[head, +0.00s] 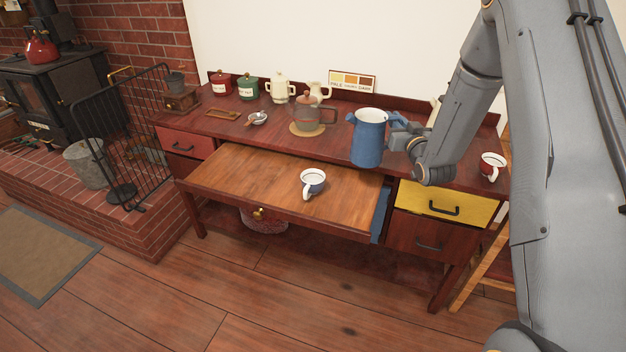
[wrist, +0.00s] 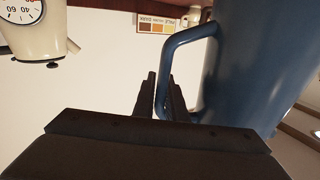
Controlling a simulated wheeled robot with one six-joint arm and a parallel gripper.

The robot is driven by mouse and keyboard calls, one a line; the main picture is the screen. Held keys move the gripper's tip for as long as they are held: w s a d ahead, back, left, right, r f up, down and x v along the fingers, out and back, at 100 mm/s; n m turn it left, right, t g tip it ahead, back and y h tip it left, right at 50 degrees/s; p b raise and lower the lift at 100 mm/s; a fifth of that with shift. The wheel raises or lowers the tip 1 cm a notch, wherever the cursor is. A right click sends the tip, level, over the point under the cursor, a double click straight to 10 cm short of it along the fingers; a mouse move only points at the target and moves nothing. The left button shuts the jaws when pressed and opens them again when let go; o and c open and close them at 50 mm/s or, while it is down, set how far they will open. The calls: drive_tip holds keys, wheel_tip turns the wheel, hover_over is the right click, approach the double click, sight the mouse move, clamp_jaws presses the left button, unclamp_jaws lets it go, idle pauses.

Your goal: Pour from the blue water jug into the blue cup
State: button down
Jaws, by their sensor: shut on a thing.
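The blue water jug (head: 368,140) is upright, held above the right part of the pulled-out wooden board in the head view. My gripper (head: 397,133) is shut on its handle, to the right of the jug. The wrist view shows the jug's body (wrist: 262,65) and its handle (wrist: 184,40) close by, with my gripper's fingers (wrist: 162,98) at the handle. What is inside the jug cannot be seen.
The pull-out board (head: 240,180) is otherwise clear. Behind it on the desk stand a teapot (head: 308,113) on a round mat, cream jugs (head: 281,90) and canisters (head: 247,88).

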wheel_tip(320, 180, down, 6)
drive_tip(key=w+b, duration=0.1)
drive_tip(key=b, duration=0.4)
drive_tip(key=shift+w, duration=0.35)
drive_tip(key=shift+r, duration=0.25)
drive_tip(key=s+a+r+n+p, duration=0.1)
drive_tip(key=a+r+n+p, duration=0.2)
drive_tip(key=a+n, duration=0.5)
drive_tip(key=shift+s+a+r+n, duration=0.3)
drive_tip(key=shift+s+a+n, duration=0.05)
drive_tip(key=shift+s+n, duration=0.05)
drive_tip(key=shift+a+p, duration=0.2)
drive_tip(key=shift+p, duration=0.15)
drive_tip(key=shift+s+a+r+n+p, duration=0.15)
drive_tip(key=shift+a+n+p, duration=0.15)
drive_tip(key=shift+a+n, duration=0.6)
drive_tip(key=shift+s+a+f+n+p, duration=0.15)
drive_tip(key=shift+a+n+p, duration=0.15)
drive_tip(key=shift+a+n, duration=0.6)
idle(3.3)
